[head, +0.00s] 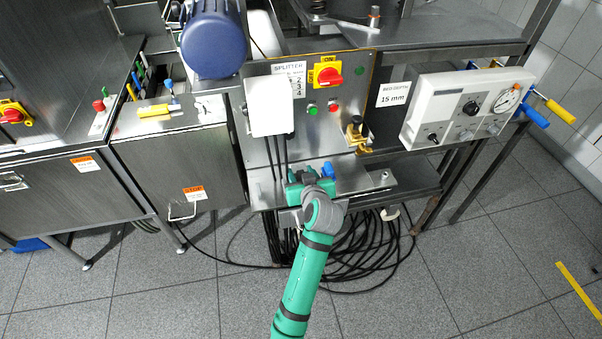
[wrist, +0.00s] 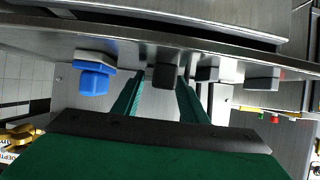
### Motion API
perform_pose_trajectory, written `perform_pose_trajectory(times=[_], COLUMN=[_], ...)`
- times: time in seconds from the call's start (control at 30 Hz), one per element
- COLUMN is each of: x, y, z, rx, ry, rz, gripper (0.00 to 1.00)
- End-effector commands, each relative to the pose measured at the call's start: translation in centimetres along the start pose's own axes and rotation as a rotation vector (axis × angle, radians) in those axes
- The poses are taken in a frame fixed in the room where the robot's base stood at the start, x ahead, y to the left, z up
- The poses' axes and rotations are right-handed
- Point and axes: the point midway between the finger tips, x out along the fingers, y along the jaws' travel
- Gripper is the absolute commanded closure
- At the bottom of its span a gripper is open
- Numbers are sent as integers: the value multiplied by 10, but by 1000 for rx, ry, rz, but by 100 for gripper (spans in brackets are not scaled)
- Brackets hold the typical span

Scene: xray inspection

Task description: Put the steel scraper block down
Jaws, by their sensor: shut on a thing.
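My gripper (head: 307,176) is over the front of the steel shelf (head: 352,182) below the splitter panel. In the wrist view, which looks upside down, its two green fingers (wrist: 162,88) are shut on a dark grey block (wrist: 166,75), which I take to be the steel scraper block. The block is right at the shelf surface (wrist: 200,50); I cannot tell whether it rests on it. In the head view the gripper hides the block.
A blue-topped piece (wrist: 94,78) stands close beside the gripper, also in the head view (head: 328,169). Grey pieces (wrist: 262,77) stand on the other side in the wrist view. A small grey post (head: 386,176) is at the shelf's right. The splitter panel (head: 352,105) rises behind.

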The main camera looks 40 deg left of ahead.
Motion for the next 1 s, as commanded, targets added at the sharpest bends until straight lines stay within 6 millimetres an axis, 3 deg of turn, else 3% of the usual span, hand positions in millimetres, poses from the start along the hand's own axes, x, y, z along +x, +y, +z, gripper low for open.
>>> perform_pose_trajectory(times=[0.27,0.3,0.33,0.73,1.0], x=[1,1,1,-3,-48], y=[0,0,0,0,2], z=[2,2,2,-1,0], rx=[0,0,0,0,-2], ry=[1,1,1,0,1], rz=[0,0,0,1,4], gripper=[87,59,53,53,53])
